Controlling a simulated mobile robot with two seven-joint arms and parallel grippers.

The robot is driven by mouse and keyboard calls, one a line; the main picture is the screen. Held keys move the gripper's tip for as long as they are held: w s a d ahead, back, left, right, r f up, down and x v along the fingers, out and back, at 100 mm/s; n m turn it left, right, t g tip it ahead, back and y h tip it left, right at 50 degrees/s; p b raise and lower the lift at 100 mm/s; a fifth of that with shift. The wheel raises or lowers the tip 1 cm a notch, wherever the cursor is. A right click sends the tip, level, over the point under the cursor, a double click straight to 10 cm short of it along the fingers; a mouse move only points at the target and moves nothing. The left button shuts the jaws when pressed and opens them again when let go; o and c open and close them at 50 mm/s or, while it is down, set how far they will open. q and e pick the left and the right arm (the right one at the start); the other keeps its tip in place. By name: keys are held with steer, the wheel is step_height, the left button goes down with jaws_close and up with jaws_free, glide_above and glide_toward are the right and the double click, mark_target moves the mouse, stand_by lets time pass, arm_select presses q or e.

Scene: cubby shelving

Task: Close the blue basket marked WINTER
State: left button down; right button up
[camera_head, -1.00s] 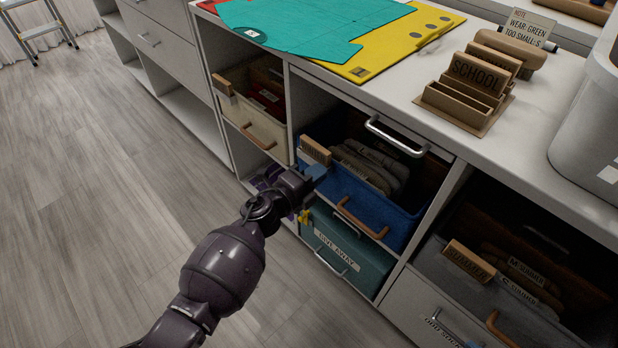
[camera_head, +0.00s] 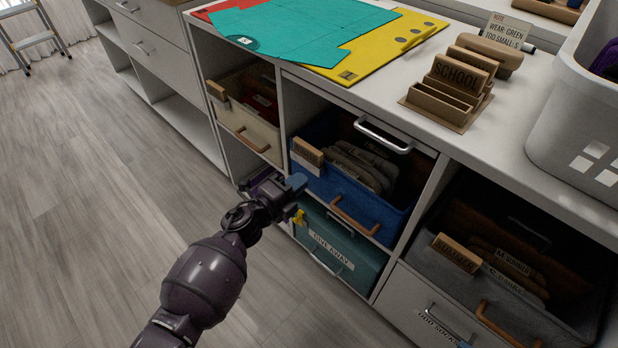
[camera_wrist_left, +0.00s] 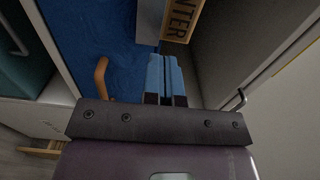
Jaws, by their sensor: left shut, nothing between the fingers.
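The blue basket (camera_head: 325,188) sits in the upper middle cubby, with a brown handle (camera_head: 354,215) and folded cloths inside. Its wooden tag (camera_head: 307,153) is at the front left corner; in the left wrist view the tag (camera_wrist_left: 181,18) reads "NTER", the rest cut off. My left gripper (camera_head: 297,183) is shut and empty, its blue fingertips at the basket's front left corner below the tag. In the left wrist view the fingertips (camera_wrist_left: 166,60) point toward the tag beside the blue front (camera_wrist_left: 110,40). I cannot tell if they touch.
A teal GIVE AWAY bin (camera_head: 345,262) is directly below, with a small yellow piece (camera_head: 299,216) near my wrist. A cream basket (camera_head: 245,125) is left; a grey SUMMER basket (camera_head: 490,285) is right. The counter holds coloured sheets and a SCHOOL holder (camera_head: 455,85).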

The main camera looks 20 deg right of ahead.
arm_select(q)
steer(key=p+v, duration=0.2)
steer(key=v, duration=0.8)
arm_select(e)
steer(key=shift+s+r+g, duration=0.1)
steer(key=shift+r+g, duration=0.15)
steer(key=shift+g, duration=0.05)
arm_select(q)
steer(key=shift+f, duration=0.2)
